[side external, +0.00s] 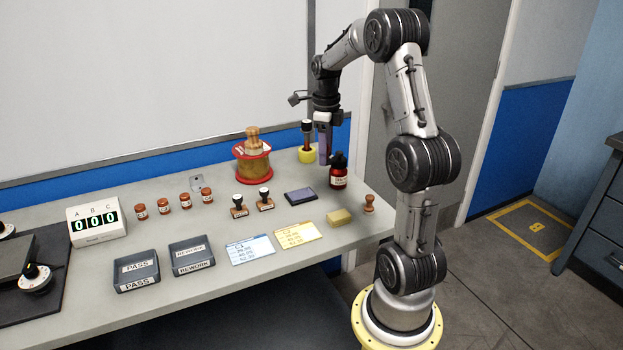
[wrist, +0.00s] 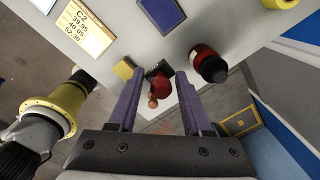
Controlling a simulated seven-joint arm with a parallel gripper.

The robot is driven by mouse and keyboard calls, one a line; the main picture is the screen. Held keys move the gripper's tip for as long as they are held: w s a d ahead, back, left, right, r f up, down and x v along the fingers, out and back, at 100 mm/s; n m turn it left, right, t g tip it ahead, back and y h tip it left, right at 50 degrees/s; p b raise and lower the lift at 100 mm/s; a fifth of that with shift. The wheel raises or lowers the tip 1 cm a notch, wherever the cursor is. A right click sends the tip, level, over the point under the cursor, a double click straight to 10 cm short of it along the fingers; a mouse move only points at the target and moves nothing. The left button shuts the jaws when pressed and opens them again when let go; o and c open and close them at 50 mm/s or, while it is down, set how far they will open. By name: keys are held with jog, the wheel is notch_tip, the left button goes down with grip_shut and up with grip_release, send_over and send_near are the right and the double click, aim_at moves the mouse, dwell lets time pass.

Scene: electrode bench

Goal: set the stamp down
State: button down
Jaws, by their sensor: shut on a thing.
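My gripper (side external: 324,160) hangs over the right part of the bench, close to a dark red bottle (side external: 339,178) with a black cap. In the wrist view, my gripper (wrist: 159,75) has its two purple fingers around a stamp (wrist: 159,85) with a dark block and red body. A small wooden knob shows near it; I cannot tell whether it belongs to the held stamp. In the side view a finger hides the held stamp. Two other black-knobbed stamps, one left (side external: 238,207) and one right (side external: 265,200), stand upright on the bench.
A dark ink pad (side external: 300,196), a yellow sponge block (side external: 339,217) and a wooden stamp-like piece (side external: 369,204) lie near my gripper. A yellow-based holder (side external: 307,156) stands behind. Two labelled trays, PASS (side external: 136,270) and REWORK (side external: 192,256), are further left.

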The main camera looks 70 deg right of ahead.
jog(key=shift+d+f, duration=0.15)
jog(key=shift+d, duration=0.3)
jog(key=w+d+f, duration=0.4)
jog(key=w+d, duration=0.1)
jog(key=d, duration=0.2)
send_over(311, 178)
jog(key=a, duration=0.1)
jog(key=f, duration=0.4)
jog(key=shift+s+f, duration=0.25)
jog(key=shift+s, duration=0.15)
jog(key=shift+w+d+f, duration=0.3)
jog(key=shift+d+f, duration=0.1)
jog(key=shift+f, duration=1.7)
jog(key=shift+f, duration=0.1)
jog(key=shift+c, duration=1.6)
grip_release()
